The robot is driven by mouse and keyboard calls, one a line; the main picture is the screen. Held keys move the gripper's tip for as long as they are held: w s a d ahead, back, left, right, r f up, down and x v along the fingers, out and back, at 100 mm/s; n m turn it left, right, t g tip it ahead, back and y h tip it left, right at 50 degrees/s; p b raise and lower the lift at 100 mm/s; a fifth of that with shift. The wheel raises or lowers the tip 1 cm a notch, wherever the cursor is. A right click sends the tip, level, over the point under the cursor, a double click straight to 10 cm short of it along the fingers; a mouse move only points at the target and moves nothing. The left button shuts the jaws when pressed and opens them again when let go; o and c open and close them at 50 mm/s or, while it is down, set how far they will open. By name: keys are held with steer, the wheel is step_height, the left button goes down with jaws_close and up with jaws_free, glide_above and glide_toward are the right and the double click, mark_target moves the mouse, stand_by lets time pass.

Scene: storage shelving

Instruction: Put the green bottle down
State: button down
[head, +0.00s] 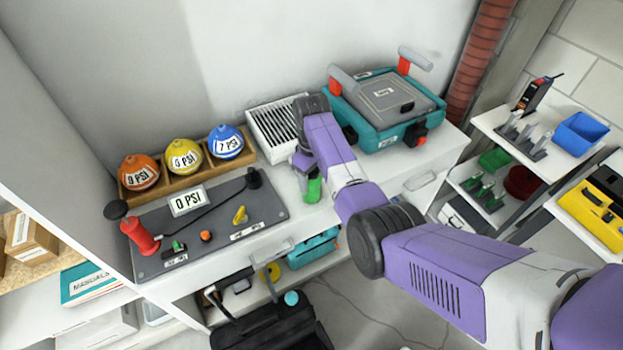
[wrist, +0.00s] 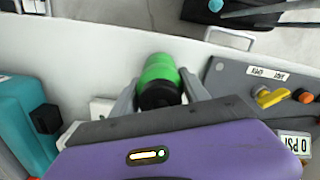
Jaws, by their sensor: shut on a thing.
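The arm hides part of the bottle in the head view. I cannot tell whether the bottle's base touches the counter.
A grey control panel (head: 217,225) with a red handle lies left of the bottle. A white slatted rack (head: 273,130) and a teal case (head: 385,125) stand behind and right. The counter (head: 285,213) has a small clear strip near its front edge.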

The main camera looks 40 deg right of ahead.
steer(key=shift+f, duration=0.15)
steer(key=c, duration=0.6)
jaws_free()
steer(key=shift+o, duration=0.2)
step_height(320, 180, up, 12)
steer(key=shift+r+b, duration=0.2)
steer(key=shift+b, duration=0.35)
